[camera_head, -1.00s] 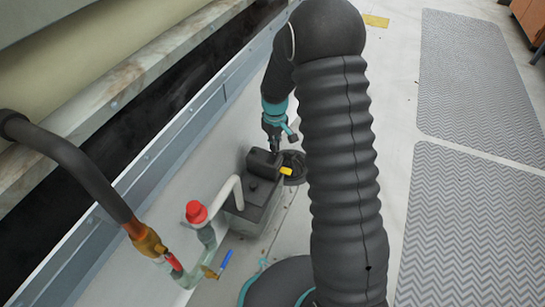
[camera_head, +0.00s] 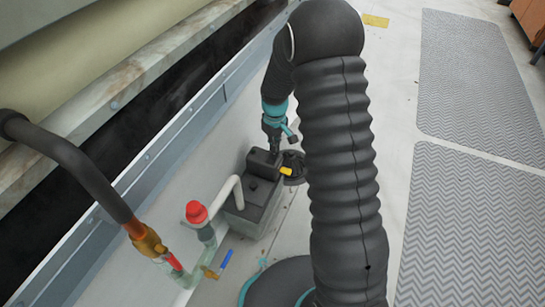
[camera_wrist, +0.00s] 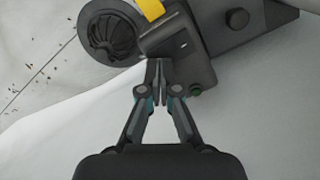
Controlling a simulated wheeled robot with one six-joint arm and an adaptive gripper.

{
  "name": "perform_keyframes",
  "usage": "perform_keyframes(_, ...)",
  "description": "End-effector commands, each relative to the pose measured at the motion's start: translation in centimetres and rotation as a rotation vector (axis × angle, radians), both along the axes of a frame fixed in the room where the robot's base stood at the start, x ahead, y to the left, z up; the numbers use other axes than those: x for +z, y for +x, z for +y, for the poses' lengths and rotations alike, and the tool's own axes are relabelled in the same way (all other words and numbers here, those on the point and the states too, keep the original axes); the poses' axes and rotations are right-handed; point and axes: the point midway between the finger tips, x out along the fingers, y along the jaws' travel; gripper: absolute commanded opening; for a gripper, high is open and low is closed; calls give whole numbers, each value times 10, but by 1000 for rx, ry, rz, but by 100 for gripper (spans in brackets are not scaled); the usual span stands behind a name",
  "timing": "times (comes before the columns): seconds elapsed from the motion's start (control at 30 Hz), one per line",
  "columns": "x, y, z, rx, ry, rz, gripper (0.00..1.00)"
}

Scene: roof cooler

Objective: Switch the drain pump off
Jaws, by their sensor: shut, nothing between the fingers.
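The drain pump (camera_head: 252,205) is a dark grey box on the pale floor beside the trough. A yellow part (camera_head: 286,171) shows at its far end, and it also shows in the wrist view (camera_wrist: 152,10). In the wrist view the pump body (camera_wrist: 190,45) is at the top, with a small green round part (camera_wrist: 196,90) low on its near side. My gripper (camera_head: 274,147) is at the pump's far end. In the wrist view its fingers (camera_wrist: 158,72) are shut and empty, their tips overlapping the pump's housing. I cannot tell if they touch it.
A round ribbed drain (camera_wrist: 112,33) lies beside the pump. A white pipe (camera_head: 228,190) runs from the pump to a red-capped fitting (camera_head: 197,212) and a blue-handled valve (camera_head: 226,260). A dark hose (camera_head: 75,170) arches at left. Grey mats (camera_head: 470,220) lie at right.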

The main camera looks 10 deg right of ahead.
Motion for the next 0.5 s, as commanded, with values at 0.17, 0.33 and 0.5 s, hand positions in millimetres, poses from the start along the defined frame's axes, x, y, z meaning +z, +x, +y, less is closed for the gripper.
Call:
perform_keyframes(0.17, -3, 0, 0, 0, 0, 0, 0)
perform_keyframes(0.33, -5, 0, 0, 0, 0, 0, 0)
perform_keyframes(0.5, -7, 0, 0, 0, 0, 0, 0)
